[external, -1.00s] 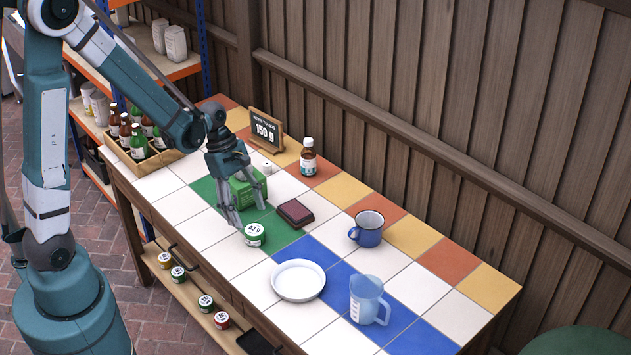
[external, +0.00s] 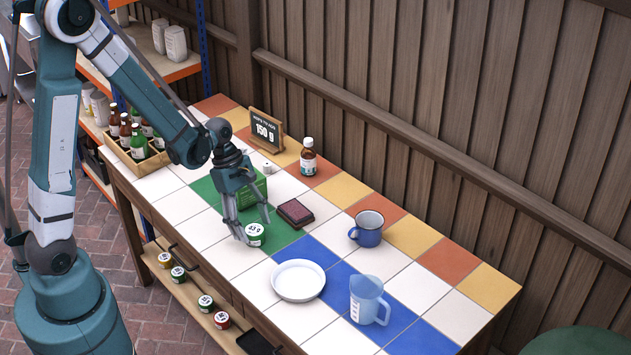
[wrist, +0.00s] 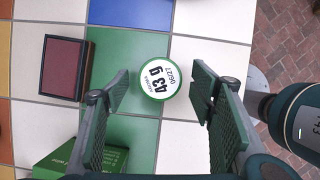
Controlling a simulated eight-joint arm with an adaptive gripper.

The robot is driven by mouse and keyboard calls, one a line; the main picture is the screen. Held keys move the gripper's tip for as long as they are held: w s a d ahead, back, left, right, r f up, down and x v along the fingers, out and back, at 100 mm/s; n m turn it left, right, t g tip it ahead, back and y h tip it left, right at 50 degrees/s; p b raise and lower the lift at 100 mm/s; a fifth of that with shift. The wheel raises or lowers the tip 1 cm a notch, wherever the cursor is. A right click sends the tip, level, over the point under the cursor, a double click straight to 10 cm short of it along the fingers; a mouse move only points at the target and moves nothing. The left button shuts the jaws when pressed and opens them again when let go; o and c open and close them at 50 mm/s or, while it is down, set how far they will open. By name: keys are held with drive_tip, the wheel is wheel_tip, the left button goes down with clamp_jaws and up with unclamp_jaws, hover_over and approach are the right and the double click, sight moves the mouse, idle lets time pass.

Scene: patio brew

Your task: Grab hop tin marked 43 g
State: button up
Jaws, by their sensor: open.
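The hop tin marked 43 g (external: 255,235) stands on the tiled table, a short round tin with a green-edged white lid. In the wrist view the tin (wrist: 159,79) has its label "43 g" readable and lies just ahead of the fingertips, between their lines. My gripper (external: 257,230) is open, pointing down beside and above the tin. In the wrist view its two fingers (wrist: 160,85) are spread wide with nothing held. I cannot tell whether a finger touches the tin.
A green box (external: 252,188) stands behind my gripper. A dark red-topped box (external: 295,213) lies to the right. A white dish (external: 298,280), a blue jug (external: 368,300) and a blue mug (external: 369,229) stand farther right. More tins (external: 206,303) sit on the lower shelf.

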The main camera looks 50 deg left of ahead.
drive_tip(key=shift+x, duration=1.15)
drive_tip(key=c, duration=1)
